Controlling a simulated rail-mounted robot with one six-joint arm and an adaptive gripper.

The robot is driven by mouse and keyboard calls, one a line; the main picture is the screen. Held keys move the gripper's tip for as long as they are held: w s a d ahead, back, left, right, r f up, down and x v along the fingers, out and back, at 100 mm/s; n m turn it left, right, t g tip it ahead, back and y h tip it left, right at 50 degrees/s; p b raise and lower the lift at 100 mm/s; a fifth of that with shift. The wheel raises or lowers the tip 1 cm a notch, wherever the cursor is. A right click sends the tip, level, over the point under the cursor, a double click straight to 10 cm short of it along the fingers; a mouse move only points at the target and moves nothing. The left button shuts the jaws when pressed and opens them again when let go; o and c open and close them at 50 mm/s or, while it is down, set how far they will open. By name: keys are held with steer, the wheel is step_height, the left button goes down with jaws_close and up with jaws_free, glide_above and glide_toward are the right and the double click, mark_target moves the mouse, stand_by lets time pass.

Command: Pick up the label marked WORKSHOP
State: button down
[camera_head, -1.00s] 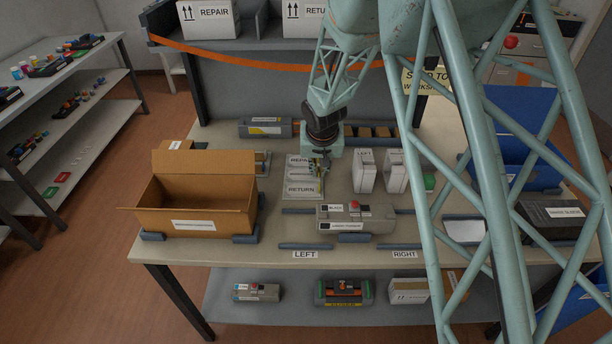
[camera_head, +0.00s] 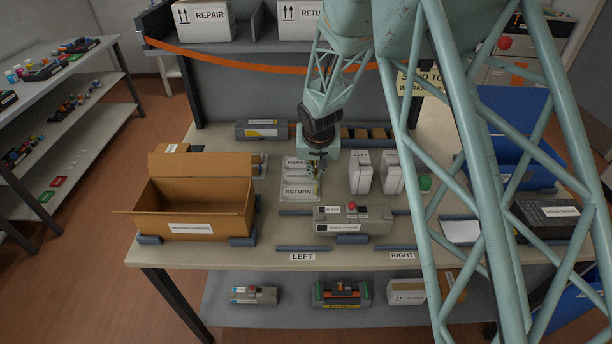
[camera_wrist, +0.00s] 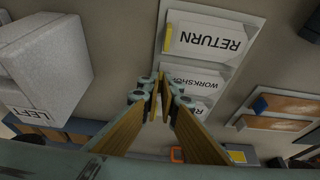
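The WORKSHOP label (camera_wrist: 194,77) is a pale plate with black letters, between the RETURN label (camera_wrist: 208,40) and the REPAIR label (camera_wrist: 198,104) on a light board (camera_wrist: 262,20). In the head view my gripper (camera_head: 317,178) is low at the right side of this board and partly hides the middle label. In the wrist view my gripper (camera_wrist: 160,82) has its yellow-padded fingers close together at the left end of the WORKSHOP label. The label's end is hidden there, so I cannot tell whether the pads touch it.
White boxes (camera_head: 360,173) stand just right of my gripper. An open cardboard box (camera_head: 208,222) stands at left, and a blue bin (camera_head: 510,165) at right.

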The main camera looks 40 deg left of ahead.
steer(key=shift+r, duration=0.1)
step_height(320, 180, up, 10)
steer(key=p, duration=0.1)
steer(key=shift+p, duration=0.35)
stand_by(0.7)
